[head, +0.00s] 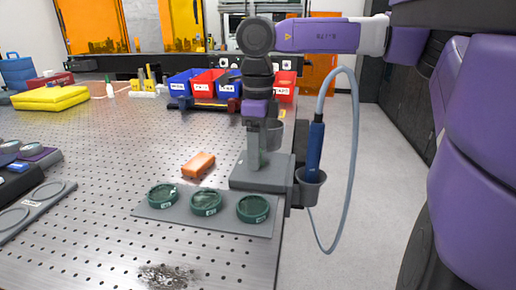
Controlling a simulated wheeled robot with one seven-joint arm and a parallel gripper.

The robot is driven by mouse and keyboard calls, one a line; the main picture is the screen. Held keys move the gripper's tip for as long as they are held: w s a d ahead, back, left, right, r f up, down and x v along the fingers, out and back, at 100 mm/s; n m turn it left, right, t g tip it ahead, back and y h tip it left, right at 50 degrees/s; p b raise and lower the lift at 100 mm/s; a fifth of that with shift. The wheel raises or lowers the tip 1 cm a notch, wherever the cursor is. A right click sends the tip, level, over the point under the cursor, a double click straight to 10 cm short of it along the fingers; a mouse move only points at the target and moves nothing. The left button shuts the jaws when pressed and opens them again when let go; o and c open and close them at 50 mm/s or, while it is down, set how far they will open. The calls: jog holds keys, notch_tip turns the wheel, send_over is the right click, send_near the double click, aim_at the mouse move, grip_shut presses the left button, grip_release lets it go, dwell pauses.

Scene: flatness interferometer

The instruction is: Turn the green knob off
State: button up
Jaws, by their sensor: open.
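My gripper (262,137) points straight down over a grey block-like base (248,182) at the table's right edge. Its jaws are open, but their tips blend with the grey upright parts there. A small greenish patch (263,158) shows low among these parts; I cannot tell whether it is the green knob or how it is turned. I cannot tell whether the gripper touches anything. Three dark green round pieces, left (163,196), middle (206,201) and right (252,208), lie on a flat grey plate (180,215) in front of the base.
An orange block (198,164) lies on the perforated table (110,180). A blue-handled tool (315,150) with a hose stands in a grey cup (309,190) at the right edge. Blue and red bins (203,86) stand behind. Floor right of the table is clear.

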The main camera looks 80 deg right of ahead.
notch_tip(320, 180, up, 8)
jog(key=p, duration=0.5)
jog(key=shift+f, duration=0.1)
dwell(0.4)
